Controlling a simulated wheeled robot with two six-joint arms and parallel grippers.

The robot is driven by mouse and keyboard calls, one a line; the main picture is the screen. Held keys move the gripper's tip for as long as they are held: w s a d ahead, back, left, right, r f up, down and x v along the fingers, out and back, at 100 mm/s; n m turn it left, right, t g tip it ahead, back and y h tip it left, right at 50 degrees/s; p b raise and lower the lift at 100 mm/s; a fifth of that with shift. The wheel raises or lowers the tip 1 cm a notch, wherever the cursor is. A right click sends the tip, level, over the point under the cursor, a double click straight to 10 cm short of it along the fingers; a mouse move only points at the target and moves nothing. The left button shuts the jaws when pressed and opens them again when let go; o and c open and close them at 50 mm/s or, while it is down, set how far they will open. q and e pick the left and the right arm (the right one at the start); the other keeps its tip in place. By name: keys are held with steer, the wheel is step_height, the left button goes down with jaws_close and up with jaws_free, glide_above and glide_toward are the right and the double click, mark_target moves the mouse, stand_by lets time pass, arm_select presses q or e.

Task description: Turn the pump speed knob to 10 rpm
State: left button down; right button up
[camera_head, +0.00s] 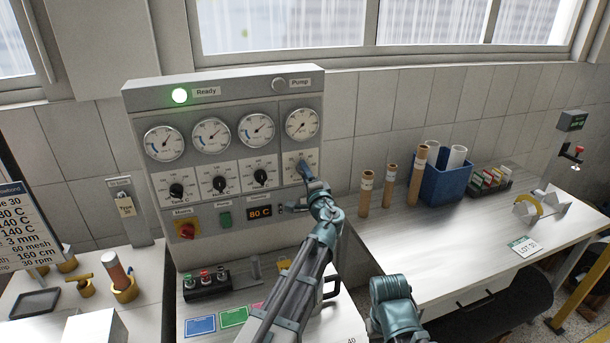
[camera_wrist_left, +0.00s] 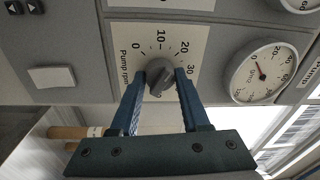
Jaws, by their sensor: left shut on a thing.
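The grey pump speed knob (camera_wrist_left: 160,77) sits on a white scale plate (camera_wrist_left: 190,40) marked 0, 10, 20 and 30, labelled Pump rpm. My left gripper (camera_wrist_left: 158,85) has one blue finger on each side of the knob and is shut on it. The knob's raised grip lies between the fingertips; its exact reading is hard to tell. In the head view my left gripper (camera_head: 306,175) reaches the rightmost knob plate (camera_head: 302,158) of the panel and mostly hides the knob. Part of my right arm shows at the bottom, without its gripper fingers.
A round gauge (camera_head: 302,124) is above the plate, and three black knobs stand to its left. The Ready lamp (camera_head: 180,96) glows green; the Pump lamp (camera_head: 279,84) looks unlit. A display (camera_head: 260,212) reads 80 C. A blue bin (camera_head: 440,180) stands on the right bench.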

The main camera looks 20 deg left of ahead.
arm_select(q)
steer(key=n, duration=0.6)
steer(key=shift+y, duration=0.3)
steer(key=shift+n, duration=0.4)
steer(key=shift+c, duration=1.9)
jaws_free()
steer(key=b+v, duration=0.1)
steer(key=v, duration=1.3)
steer(key=shift+r, duration=0.25)
steer(key=shift+f, duration=0.1)
